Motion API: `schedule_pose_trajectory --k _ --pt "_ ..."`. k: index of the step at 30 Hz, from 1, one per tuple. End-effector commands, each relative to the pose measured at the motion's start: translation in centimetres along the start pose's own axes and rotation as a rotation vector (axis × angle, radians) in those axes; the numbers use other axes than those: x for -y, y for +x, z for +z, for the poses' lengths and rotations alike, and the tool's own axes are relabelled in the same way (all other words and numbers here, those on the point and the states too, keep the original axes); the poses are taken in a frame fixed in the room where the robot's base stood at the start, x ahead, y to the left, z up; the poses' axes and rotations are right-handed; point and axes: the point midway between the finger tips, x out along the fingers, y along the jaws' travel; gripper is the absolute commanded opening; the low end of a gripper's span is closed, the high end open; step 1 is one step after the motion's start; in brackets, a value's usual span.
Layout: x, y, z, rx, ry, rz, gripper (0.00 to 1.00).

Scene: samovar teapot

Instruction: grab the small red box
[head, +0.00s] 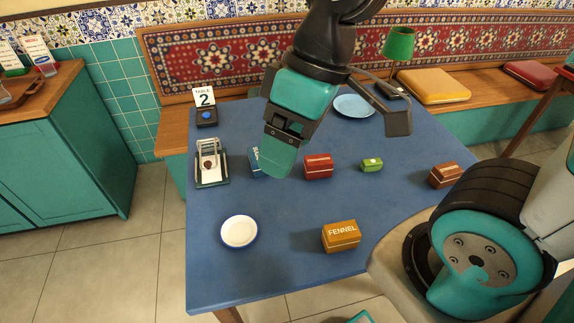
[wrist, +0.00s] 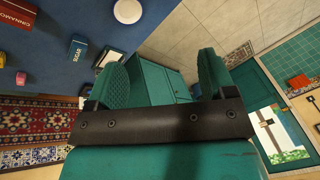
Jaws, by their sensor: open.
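The small red box (head: 318,167) stands on the blue table near its middle in the head view, with a gold line around it. In the wrist view a red box (wrist: 17,14) lettered "CINNAMO…" is cut off at the top left corner. My gripper (head: 284,150) is in the head view just left of the red box and seems to be above the table. In the wrist view my gripper (wrist: 162,75) has its two teal fingers wide apart with nothing between them. The red box is not between the fingers.
A blue sugar box (head: 254,161) is partly hidden by my gripper.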

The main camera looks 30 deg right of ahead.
Motion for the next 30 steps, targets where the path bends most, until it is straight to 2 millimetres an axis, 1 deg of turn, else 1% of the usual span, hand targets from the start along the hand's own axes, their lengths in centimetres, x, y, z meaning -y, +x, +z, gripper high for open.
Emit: schedule_pose_trajectory --k 1,2,3,5,6,8,9,12,13,15,18,20,23,30 --pt "-2.6 0.9 -0.9 0.011 -0.027 0.025 0.77" --pt "-4.3 1.4 -1.4 0.019 -0.057 0.044 0.77" --pt "-6.9 2.0 -2.1 0.034 -0.102 0.069 0.77" --pt "-11.1 3.0 -2.7 0.065 -0.176 0.105 0.77" --pt "-13.8 3.6 -2.9 0.09 -0.226 0.125 0.77" --pt "-17.8 4.6 -2.8 0.13 -0.3 0.149 0.77" --pt "-20.2 5.2 -2.6 0.157 -0.346 0.16 0.77" --pt "-25.3 6.4 -1.5 0.219 -0.44 0.174 0.77" --pt "-26.4 6.7 -1.1 0.234 -0.464 0.175 0.77" --pt "-28.4 7.1 -0.4 0.261 -0.505 0.176 0.77" --pt "-29.9 7.9 0.3 0.283 -0.536 0.172 0.77" --pt "-30.3 8.7 0.6 0.288 -0.544 0.17 0.77" --pt "-30.8 10.6 1.2 0.289 -0.544 0.168 0.77" --pt "-32.1 15.8 2.4 0.288 -0.542 0.169 0.77"
